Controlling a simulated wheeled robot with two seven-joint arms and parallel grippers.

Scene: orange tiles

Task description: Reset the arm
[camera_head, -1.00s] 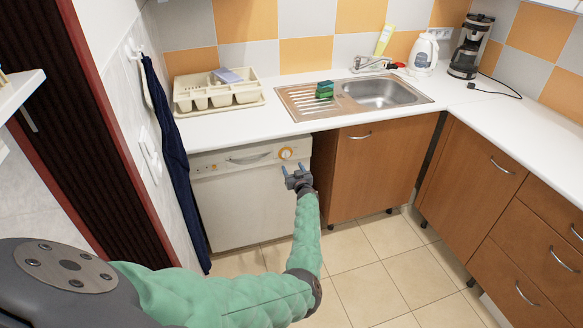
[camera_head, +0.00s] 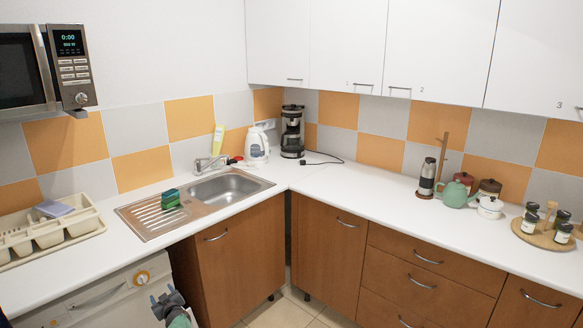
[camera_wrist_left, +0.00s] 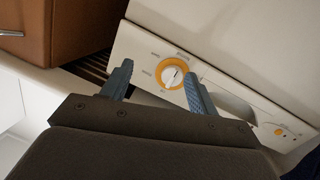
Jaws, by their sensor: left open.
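My left gripper (camera_head: 168,299) shows at the bottom left of the head view, in front of the white dishwasher (camera_head: 97,300). In the left wrist view my left gripper (camera_wrist_left: 158,85) has its two blue-grey fingers spread apart, with nothing held between them. The dishwasher's round orange-ringed knob (camera_wrist_left: 172,74) shows beyond and between the fingertips. In the head view the knob (camera_head: 141,278) is just above and left of the gripper. I cannot tell whether the fingers touch the panel. My right gripper is not in view.
The white counter (camera_head: 330,185) holds a dish rack (camera_head: 85,225), a sink (camera_head: 225,185) with a green sponge (camera_head: 170,199), a kettle (camera_head: 256,147), a coffee maker (camera_head: 292,131), a teapot (camera_head: 455,195) and jars. A microwave (camera_head: 25,70) is at upper left. White cabinets (camera_head: 420,45) hang above.

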